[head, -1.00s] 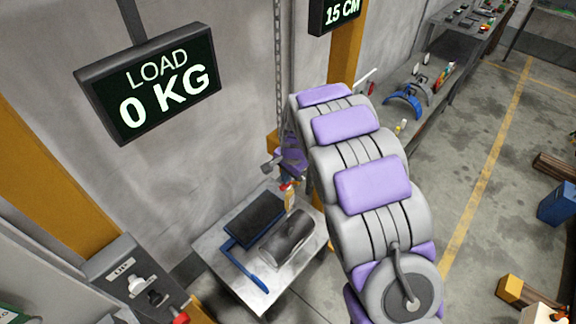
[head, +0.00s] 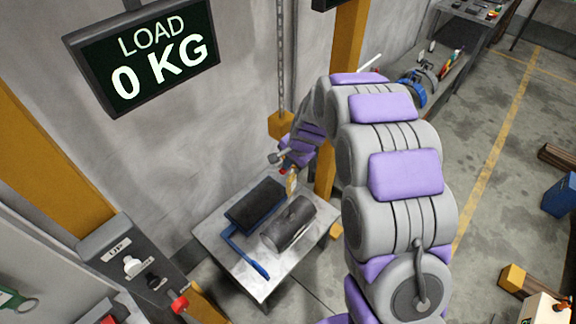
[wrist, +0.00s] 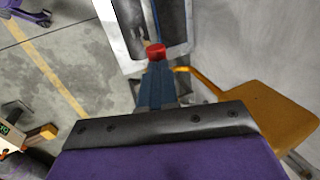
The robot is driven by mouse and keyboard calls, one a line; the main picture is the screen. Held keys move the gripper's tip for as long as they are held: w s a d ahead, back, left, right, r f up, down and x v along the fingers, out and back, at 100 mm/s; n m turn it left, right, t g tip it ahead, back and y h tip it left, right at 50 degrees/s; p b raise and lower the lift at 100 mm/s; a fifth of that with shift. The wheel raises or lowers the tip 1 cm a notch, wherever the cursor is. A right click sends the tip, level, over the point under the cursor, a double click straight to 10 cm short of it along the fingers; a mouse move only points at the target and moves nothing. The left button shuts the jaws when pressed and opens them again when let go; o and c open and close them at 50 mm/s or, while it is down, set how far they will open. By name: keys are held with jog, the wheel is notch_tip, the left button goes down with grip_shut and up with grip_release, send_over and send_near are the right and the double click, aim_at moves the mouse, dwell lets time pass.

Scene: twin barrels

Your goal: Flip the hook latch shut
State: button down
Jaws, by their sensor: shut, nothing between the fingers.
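A chain (head: 281,60) hangs down the wall to a yellow hook block (head: 281,125), just above and behind my gripper in the head view. In the wrist view an orange-yellow body (wrist: 258,108), apparently this block, lies right of my fingers and narrows toward their tips. My gripper (wrist: 157,72) is shut and empty; its fingers point up the picture. A red piece (wrist: 155,52) sits at the fingertips; I cannot tell whether it is the latch or a fingertip. In the head view my gripper (head: 286,166) is small, and the hook and latch are not clear there.
A yellow post (head: 345,60) stands behind my arm. A control panel (head: 135,268) is at lower left.

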jog(key=f+t+y+b, duration=0.1)
jog(key=b, duration=0.2)
jog(key=shift+f, duration=0.3)
jog(key=shift+r, duration=0.1)
jog(key=shift+a+r+p, duration=0.1)
jog(key=shift+r+p, duration=0.25)
jog(key=shift+r, duration=0.4)
jog(key=d+v, duration=0.1)
jog(key=v, duration=1.2)
jog(key=shift+s+d+f+p, duration=0.25)
jog(key=shift+s+p, duration=0.15)
jog(key=shift+s, duration=0.1)
